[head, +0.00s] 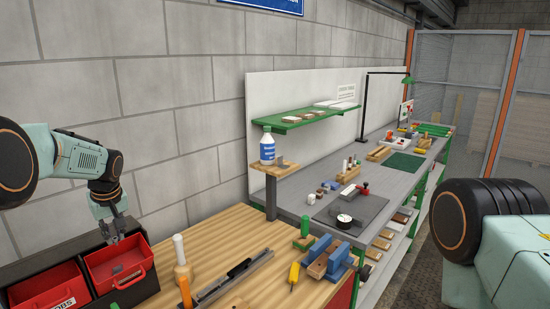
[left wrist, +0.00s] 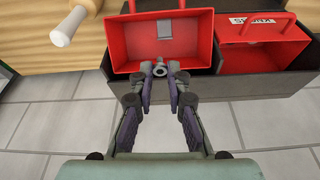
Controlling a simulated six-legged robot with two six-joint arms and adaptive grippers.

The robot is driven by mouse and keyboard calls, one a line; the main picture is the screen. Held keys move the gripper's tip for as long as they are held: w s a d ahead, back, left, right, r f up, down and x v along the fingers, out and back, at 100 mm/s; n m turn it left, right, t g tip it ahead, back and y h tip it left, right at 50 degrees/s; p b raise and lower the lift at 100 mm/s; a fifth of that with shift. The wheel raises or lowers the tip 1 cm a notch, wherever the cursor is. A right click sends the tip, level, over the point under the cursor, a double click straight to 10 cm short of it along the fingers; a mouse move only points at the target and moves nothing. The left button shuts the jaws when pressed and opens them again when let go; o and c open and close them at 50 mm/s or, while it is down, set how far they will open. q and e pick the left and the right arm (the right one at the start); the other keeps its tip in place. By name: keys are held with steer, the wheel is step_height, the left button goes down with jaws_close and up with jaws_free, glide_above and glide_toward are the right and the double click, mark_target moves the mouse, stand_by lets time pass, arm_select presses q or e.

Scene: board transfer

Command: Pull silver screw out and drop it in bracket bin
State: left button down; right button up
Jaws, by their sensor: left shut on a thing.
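My left gripper (head: 113,232) hangs above the near red bin (head: 141,281) at the lower left of the head view. In the left wrist view, the fingertips of my left gripper (left wrist: 161,80) are shut on a small silver screw (left wrist: 159,67), just over the rim of the red bin (left wrist: 120,57). The screw's tip is hidden between the fingers. A small grey piece (left wrist: 165,29) shows inside this bin; I cannot read a label on it. My right gripper is outside the view.
A second red bin (head: 38,292), with a label ending in "OBS", stands beside it in a dark tray (head: 60,257). A grey workbench (head: 300,195) extends beyond.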

arm_select(q)
steer(key=shift+w+f, duration=0.15)
steer(key=shift+w, duration=0.05)
steer(key=shift+s+a, duration=0.15)
steer(key=shift+a, duration=0.1)
steer(key=c, duration=1.5)
jaws_free()
steer(key=shift+w+d, duration=0.1)
steer(key=shift+w, duration=0.1)
steer(key=shift+o, duration=1.4)
steer(key=shift+s, duration=0.1)
steer(key=shift+s, duration=0.1)
